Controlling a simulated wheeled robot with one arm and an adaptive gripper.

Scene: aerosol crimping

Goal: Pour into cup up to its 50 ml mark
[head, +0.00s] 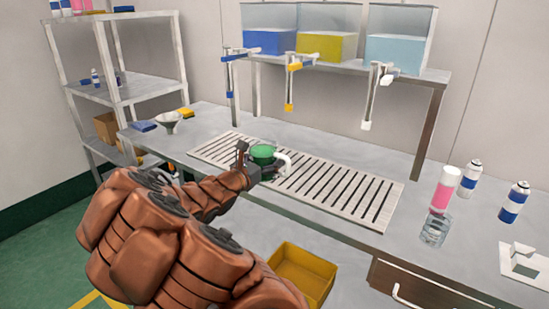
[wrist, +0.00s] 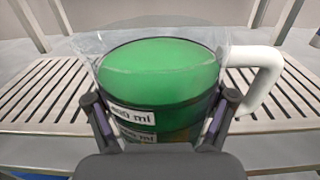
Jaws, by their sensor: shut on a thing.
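A clear measuring cup with a white handle holds green liquid; I see it in the head view (head: 263,153) and large in the wrist view (wrist: 160,65). My gripper (wrist: 160,108) is shut on its sides, one finger at each side; it also shows in the head view (head: 250,165). Two white labels on its wall end in "ml"; their numbers are partly hidden or blurred, and I cannot read a 50 ml mark. The cup is over the slotted grate (head: 350,195); I cannot tell whether it touches it. A clear empty-looking glass vessel (head: 435,231) stands at the right.
Blue (head: 270,42), yellow (head: 327,46) and pale blue (head: 396,52) tanks with taps stand on a raised shelf behind the grate. Pink-and-white (head: 444,188) and blue-and-white cans (head: 514,202) stand right. A funnel (head: 168,122) is left. A yellow bin (head: 303,271) is in front.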

